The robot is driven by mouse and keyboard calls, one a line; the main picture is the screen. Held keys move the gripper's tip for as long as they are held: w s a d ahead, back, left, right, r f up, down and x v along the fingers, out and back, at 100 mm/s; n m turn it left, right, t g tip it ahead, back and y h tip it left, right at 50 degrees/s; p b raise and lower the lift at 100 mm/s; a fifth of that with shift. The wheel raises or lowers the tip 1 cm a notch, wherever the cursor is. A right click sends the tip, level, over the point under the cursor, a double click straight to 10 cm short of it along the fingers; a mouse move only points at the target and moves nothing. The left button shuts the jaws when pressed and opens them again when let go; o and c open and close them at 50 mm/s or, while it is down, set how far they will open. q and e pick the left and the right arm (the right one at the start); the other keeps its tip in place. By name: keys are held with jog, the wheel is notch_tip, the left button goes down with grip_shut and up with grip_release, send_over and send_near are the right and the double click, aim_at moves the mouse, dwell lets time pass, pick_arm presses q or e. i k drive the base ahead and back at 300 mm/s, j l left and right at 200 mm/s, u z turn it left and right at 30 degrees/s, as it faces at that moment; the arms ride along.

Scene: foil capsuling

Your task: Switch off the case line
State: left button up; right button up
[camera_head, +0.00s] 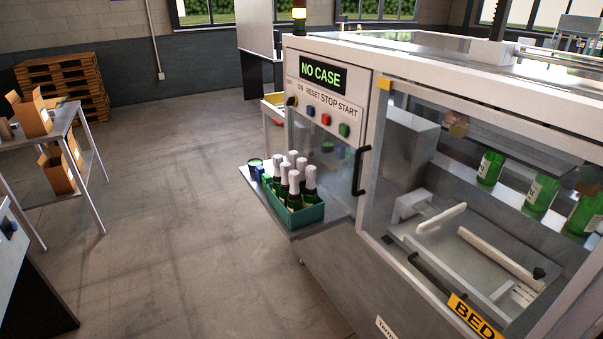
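The machine's front panel (327,92) faces me at the centre. Its lit display (323,75) reads "NO CASE" in green. Below it, a row is labelled OFF, ON, RESET, STOP, START. A black selector knob (291,101) sits under OFF/ON; its exact setting is too small to tell. To its right are a blue button (310,111), a red button (325,119) and a green button (344,131). Neither of my grippers is in view.
A green crate (299,219) of white-capped bottles stands on a shelf below the panel. A black door handle (361,171) sticks out beside it. Green bottles (540,192) stand behind the glass. Tables with cartons (33,115) and pallets (65,85) are left. The middle floor is clear.

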aim_at(293, 100)
jog(key=i+j+z, duration=0.15)
jog(key=j+z, duration=0.15)
jog(key=j, duration=0.2)
jog(key=i+j+z, duration=0.1)
jog(key=j+z, duration=0.2)
jog(key=j, duration=0.85)
jog(key=i+j+z, duration=0.1)
jog(key=j, duration=0.6)
